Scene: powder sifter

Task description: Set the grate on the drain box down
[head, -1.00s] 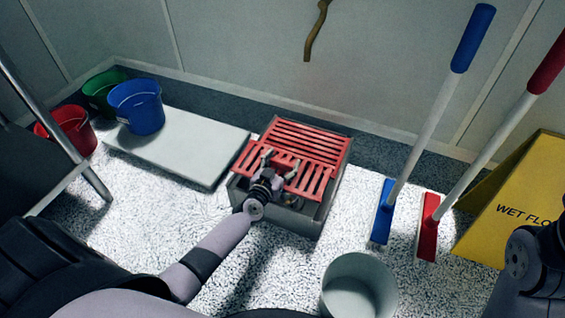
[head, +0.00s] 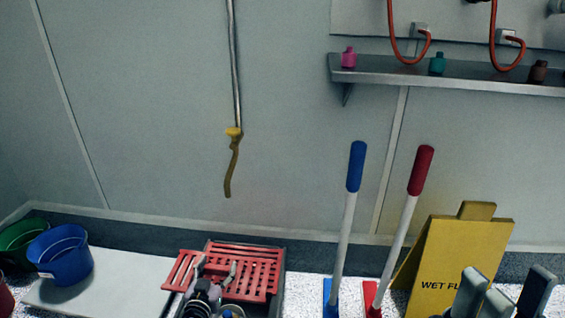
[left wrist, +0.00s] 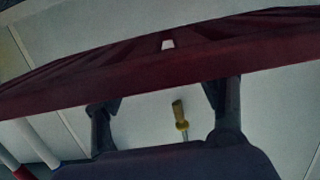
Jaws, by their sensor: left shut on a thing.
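The red slatted grate (head: 256,278) is at the bottom of the head view, over the grey drain box (head: 274,307). More red slats (head: 245,249) show behind it at the box's far end. My left gripper (head: 215,270) is shut on the grate. The grate sticks out past the box's left side and looks skewed to it. In the left wrist view the grate (left wrist: 160,75) crosses the picture as a dark red bar above the fingers. I cannot tell whether it touches the box. My right gripper (head: 500,290) is at the lower right, fingers apart and empty.
A pale slab (head: 110,285) lies left of the box, with blue (head: 62,255) and green (head: 20,242) buckets. A shelf (head: 450,78) is on the wall.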

